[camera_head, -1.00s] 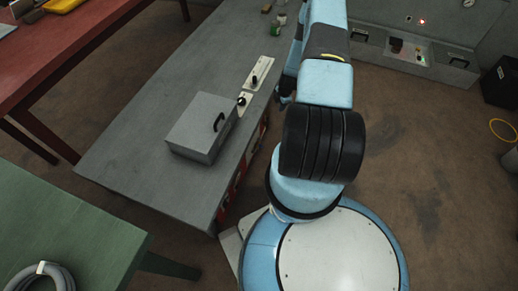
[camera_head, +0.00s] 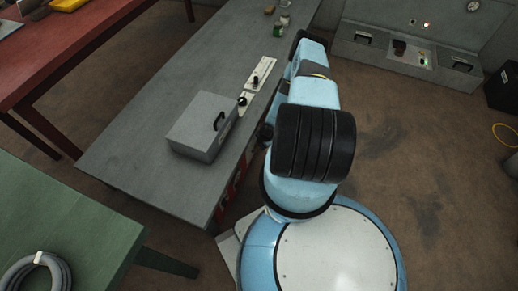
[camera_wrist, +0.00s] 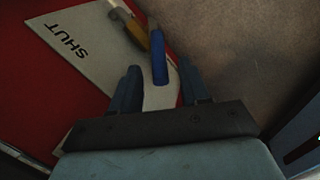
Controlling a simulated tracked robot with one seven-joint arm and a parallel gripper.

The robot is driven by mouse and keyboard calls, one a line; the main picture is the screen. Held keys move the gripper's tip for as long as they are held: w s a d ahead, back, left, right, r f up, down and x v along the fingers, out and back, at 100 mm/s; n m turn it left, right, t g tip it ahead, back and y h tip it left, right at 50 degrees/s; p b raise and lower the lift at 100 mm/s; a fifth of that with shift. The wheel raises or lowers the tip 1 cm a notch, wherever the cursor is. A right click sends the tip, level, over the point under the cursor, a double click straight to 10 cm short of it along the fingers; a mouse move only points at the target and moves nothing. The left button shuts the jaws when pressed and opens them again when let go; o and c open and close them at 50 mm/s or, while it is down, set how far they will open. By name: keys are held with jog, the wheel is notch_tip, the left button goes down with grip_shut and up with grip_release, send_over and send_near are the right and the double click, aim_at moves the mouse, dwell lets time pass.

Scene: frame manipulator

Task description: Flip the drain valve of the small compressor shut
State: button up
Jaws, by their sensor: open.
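In the wrist view, the drain valve shows a blue lever handle (camera_wrist: 159,58) and a brass-coloured part (camera_wrist: 132,24) at its upper left. A white plate (camera_wrist: 90,55) lettered SHUT lies behind it on a red surface (camera_wrist: 30,85). My gripper (camera_wrist: 158,82) is open, with one dark finger to each side of the blue handle's lower end in the picture. I cannot tell whether either finger touches the handle. In the head view, red parts (camera_head: 238,178) show low along the bench's side; the valve and gripper cannot be made out there.
A grey bench (camera_head: 130,165) stands left of my arm, bearing a grey case (camera_head: 198,130) and a light plate with black knobs (camera_head: 262,78). A green table (camera_head: 75,215) holds a coiled hose (camera_head: 30,272). Floor at right (camera_head: 420,150) is clear.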

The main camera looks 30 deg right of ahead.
jog(key=shift+x, duration=2.95)
grip_shut()
jog(key=shift+s, duration=0.1)
